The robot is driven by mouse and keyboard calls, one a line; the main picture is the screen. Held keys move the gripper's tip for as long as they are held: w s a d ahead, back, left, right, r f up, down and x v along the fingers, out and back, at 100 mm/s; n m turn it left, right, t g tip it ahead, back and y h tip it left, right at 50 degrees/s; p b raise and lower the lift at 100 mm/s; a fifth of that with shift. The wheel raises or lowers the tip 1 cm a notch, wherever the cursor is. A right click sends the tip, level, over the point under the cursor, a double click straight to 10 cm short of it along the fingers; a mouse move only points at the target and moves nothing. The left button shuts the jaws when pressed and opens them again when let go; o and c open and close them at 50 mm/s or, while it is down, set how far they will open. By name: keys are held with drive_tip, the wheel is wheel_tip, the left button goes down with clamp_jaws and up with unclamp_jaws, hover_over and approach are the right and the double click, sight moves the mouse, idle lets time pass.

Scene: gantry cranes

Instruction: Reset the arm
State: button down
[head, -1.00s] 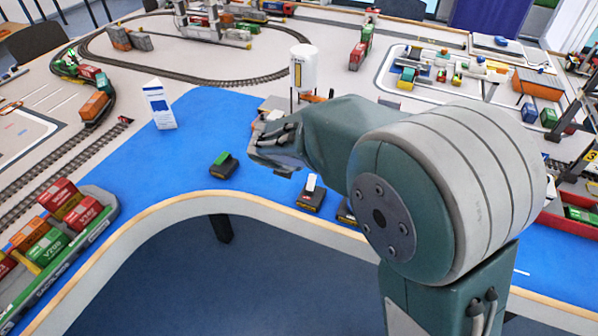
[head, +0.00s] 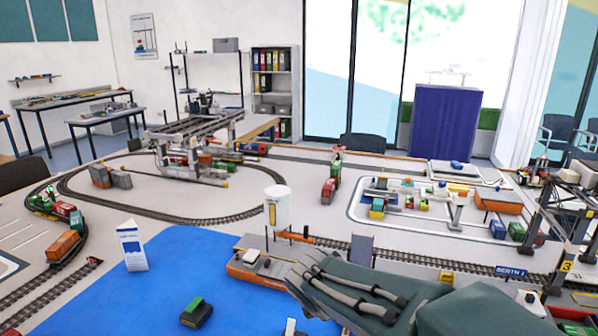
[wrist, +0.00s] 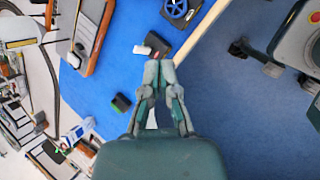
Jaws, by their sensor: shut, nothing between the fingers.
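My gripper (wrist: 159,68) shows in the wrist view with its fingertips together and nothing between them. It is over the border between the blue table surface (wrist: 112,30) and the blue floor (wrist: 245,110). In the head view my arm (head: 385,300) reaches in from the lower right, over the blue surface's front part; the fingertips cannot be made out there.
A white leaflet stand (head: 132,246) and the green-topped block (head: 196,312) stand on the blue area. An orange-sided barge (head: 262,272) and a white tank (head: 277,208) are near my arm. A gantry crane (head: 570,220) stands at right. The blue middle left is clear.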

drive_tip(key=s+d+r+m+y, duration=0.1)
drive_tip(key=s+d+m, duration=0.3)
drive_tip(key=s+m, duration=0.5)
drive_tip(key=s+d+r+m+y, duration=0.1)
drive_tip(key=s+d+r+m, duration=0.2)
drive_tip(key=s+m, duration=0.7)
drive_tip(key=shift+d+m, duration=0.9)
drive_tip(key=shift+d, duration=0.25)
